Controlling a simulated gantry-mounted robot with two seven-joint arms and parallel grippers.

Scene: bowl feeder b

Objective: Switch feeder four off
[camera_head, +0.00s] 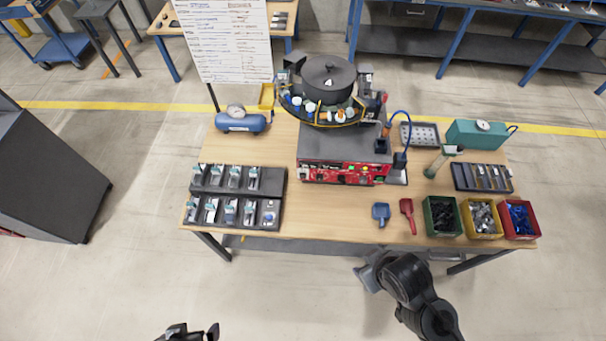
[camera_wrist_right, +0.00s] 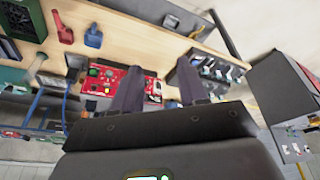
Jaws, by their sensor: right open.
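The bowl feeder marked 4 (camera_head: 328,75) stands at the back middle of the table. Its red control panel (camera_head: 343,173) faces the front and carries small buttons and a green light, too small to read. The panel (camera_wrist_right: 118,80) also shows in the right wrist view, behind and left of my fingers. My right gripper (camera_wrist_right: 160,88) is open and empty, its fingers apart and clear of the panel. In the head view my right arm is in front of the table's front edge. My left gripper (camera_head: 193,331) is at the bottom edge, partly cut off, its fingers apart and empty.
Black racks (camera_head: 238,180) with parts lie left of the panel. A blue scoop (camera_head: 381,212), a red scoop (camera_head: 408,210) and part bins (camera_head: 443,216) lie front right. A blue cable (camera_head: 402,135) hangs by the feeder's right side. The table front before the panel is clear.

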